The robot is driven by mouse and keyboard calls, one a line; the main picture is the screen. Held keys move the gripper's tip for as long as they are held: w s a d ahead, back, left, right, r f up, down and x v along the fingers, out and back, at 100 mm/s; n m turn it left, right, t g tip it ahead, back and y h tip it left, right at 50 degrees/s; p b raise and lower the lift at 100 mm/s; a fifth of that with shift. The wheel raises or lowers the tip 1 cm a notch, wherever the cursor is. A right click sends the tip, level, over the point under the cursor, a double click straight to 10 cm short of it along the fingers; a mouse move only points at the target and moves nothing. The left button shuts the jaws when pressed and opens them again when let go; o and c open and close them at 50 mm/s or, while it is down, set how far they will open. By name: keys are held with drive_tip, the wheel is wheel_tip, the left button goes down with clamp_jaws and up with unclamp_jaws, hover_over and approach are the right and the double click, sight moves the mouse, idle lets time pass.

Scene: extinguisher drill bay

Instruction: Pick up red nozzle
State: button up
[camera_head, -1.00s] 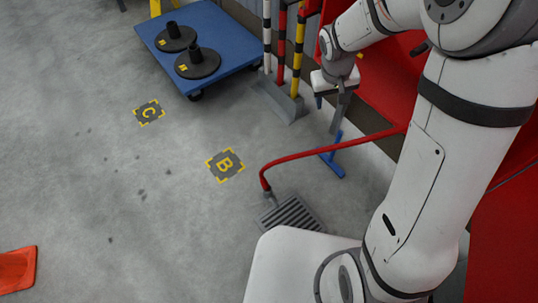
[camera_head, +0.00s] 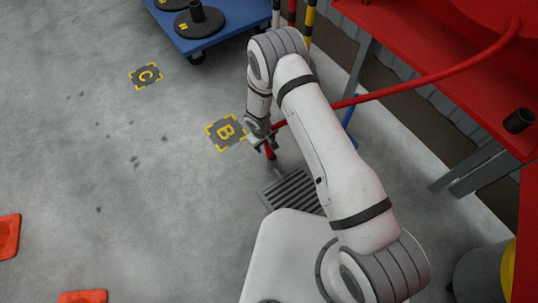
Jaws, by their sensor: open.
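A red pipe or hose (camera_head: 420,82) runs from the red structure at the right toward the floor grate. Its bent-down end, which looks like the red nozzle (camera_head: 270,153), shows just below my gripper. My wrist and forearm hide the bend of the pipe. I cannot tell whether the fingers are around the red end, beside it or above it.
A grey floor grate (camera_head: 292,190) lies below the gripper. Floor marks B (camera_head: 226,132) and C (camera_head: 146,75) are left. A blue cart (camera_head: 228,30) holds black weights. A red table (camera_head: 455,60) with a black cylinder (camera_head: 519,121) stands right. Orange cones (camera_head: 8,236) are lower left.

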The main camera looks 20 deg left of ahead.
sight(269, 149)
drive_tip(key=f+b, duration=0.1)
drive_tip(key=f, duration=0.1)
drive_tip(key=w+f+b, duration=0.1)
drive_tip(key=f, duration=0.1)
drive_tip(key=d+f+b, duration=0.1)
drive_tip(key=f, duration=0.2)
drive_tip(key=shift+w+f, duration=0.1)
drive_tip(key=shift+w, duration=0.1)
clamp_jaws()
idle(0.4)
